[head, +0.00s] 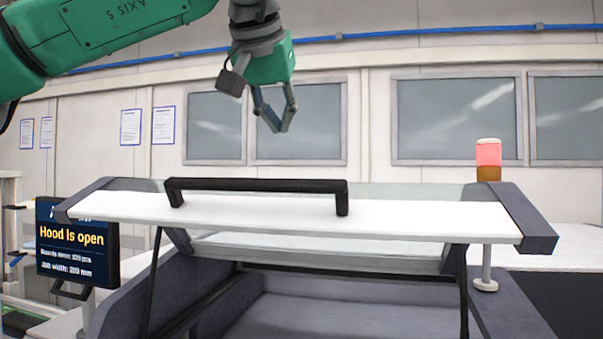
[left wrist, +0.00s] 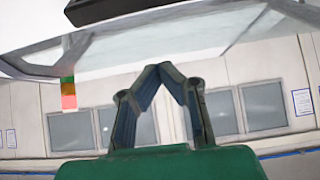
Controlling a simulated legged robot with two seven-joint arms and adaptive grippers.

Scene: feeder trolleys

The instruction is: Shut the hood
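The hood (head: 400,222) is raised, with a white front edge, dark grey end caps and clear panels, propped on thin black struts above the grey machine bay. A black bar handle (head: 258,186) runs along its front edge. My left gripper (head: 281,129) hangs above the handle, apart from it, fingers down. Its fingertips meet and hold nothing. In the left wrist view, which is upside down, the closed fingertips (left wrist: 167,69) show before the hood's clear panel (left wrist: 150,48), and part of the handle (left wrist: 105,8) is at the top. My right gripper is not in view.
A screen (head: 77,243) at the left reads "Hood is open". A signal lamp (head: 488,153), red over orange, stands at the right behind the hood's edge. The windowed wall is behind. The air between gripper and handle is clear.

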